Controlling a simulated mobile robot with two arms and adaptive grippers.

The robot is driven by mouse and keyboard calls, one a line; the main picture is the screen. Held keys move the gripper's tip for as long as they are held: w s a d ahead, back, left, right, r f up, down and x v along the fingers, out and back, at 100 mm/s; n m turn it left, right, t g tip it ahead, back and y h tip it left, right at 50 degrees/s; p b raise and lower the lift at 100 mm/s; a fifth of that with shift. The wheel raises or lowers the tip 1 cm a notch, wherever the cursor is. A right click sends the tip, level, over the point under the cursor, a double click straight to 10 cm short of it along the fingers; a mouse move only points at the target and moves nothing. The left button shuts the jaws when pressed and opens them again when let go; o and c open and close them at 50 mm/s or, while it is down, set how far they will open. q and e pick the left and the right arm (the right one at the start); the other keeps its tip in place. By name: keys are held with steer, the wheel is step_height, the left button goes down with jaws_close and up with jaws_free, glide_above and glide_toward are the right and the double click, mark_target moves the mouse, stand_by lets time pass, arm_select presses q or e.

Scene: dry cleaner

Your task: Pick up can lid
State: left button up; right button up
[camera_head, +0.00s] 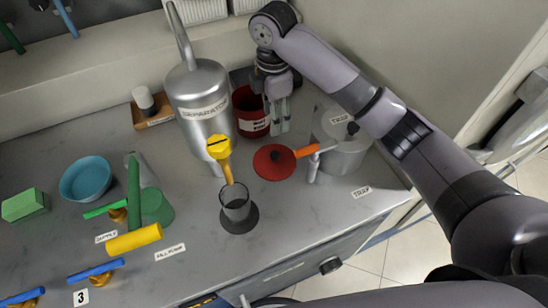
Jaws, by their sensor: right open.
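The can lid (274,162) is a flat red disc with a dark knob near its middle. It lies on the grey counter (300,212), just left of an orange valve handle (306,151). The red can (248,112), with a white label, stands behind it next to the metal separator. My right gripper (279,129) is open and points down, beside the can's right side in the picture and behind the lid. No object shows between its fingers. I cannot tell its exact height above the counter. My left gripper is not in view.
The tall metal separator (199,100) stands left of the can. The grey trap tank (342,145) stands right of the lid. A dark cup (235,205) sits under a yellow valve handle (217,148) in front. Blue bowl (86,179) and green block (24,204) are left.

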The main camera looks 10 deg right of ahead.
steer(key=p, duration=0.1)
glide_above(275, 154)
steer(key=f, duration=1)
steer(key=shift+w+a, duration=0.1)
steer(key=shift+a, duration=0.1)
steer(key=shift+f, duration=0.4)
step_height(275, 154, down, 5)
steer(key=shift+d+r+p, duration=0.1)
steer(key=shift+d+p, duration=0.05)
steer(key=shift+p, duration=0.5)
steer(key=shift+c, duration=0.3)
jaws_close()
